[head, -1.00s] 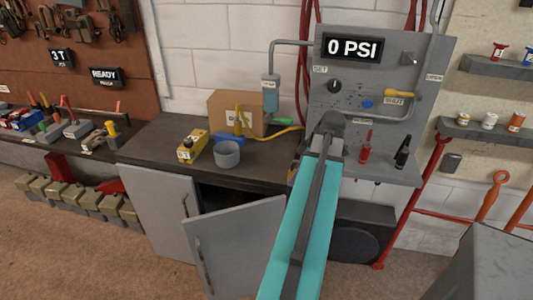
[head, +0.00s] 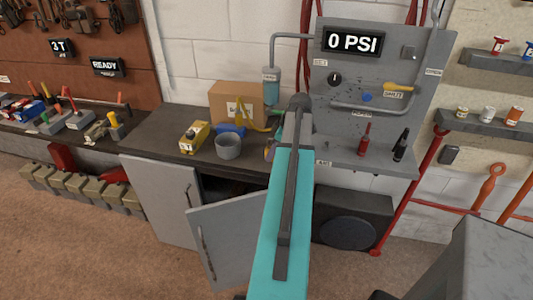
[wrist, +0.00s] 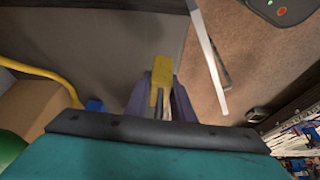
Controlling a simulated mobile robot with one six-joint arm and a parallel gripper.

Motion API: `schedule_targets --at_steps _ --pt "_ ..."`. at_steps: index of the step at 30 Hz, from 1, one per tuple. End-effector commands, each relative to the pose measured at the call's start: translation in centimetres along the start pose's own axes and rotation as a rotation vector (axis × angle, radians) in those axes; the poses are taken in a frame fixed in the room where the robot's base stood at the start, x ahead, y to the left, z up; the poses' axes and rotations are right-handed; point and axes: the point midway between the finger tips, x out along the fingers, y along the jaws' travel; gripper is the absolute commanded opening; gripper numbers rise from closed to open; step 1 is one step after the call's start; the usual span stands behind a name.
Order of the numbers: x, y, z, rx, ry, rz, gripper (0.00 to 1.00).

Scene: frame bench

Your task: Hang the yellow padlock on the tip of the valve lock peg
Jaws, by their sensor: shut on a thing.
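In the wrist view, my gripper (wrist: 162,103) has its dark purple fingers shut on a yellow thing (wrist: 158,80), which looks like the yellow padlock. Its shackle cannot be made out clearly. In the head view my teal arm hides most of the gripper and the padlock, which are beside the grey panel's lower left. A yellow valve handle (head: 398,87) sits on the right of the grey panel (head: 432,120). I cannot make out the lock peg clearly.
A cardboard box (head: 228,97), a grey cup (head: 228,148) and a yellow block (head: 193,138) stand on the dark bench. A red bottle (head: 364,140) and a black bottle (head: 401,146) stand on the panel's shelf. A cabinet door (head: 235,235) hangs open below.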

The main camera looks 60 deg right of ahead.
Motion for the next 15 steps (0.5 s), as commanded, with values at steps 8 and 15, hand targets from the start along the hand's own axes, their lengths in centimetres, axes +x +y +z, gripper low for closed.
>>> schedule_targets --at_steps 8,15 --pt "0.23 0.29 -0.38 0.0 0.0 0.001 0.0" --pt "0.29 0.5 -0.64 -0.001 0.0 0.001 0.0"
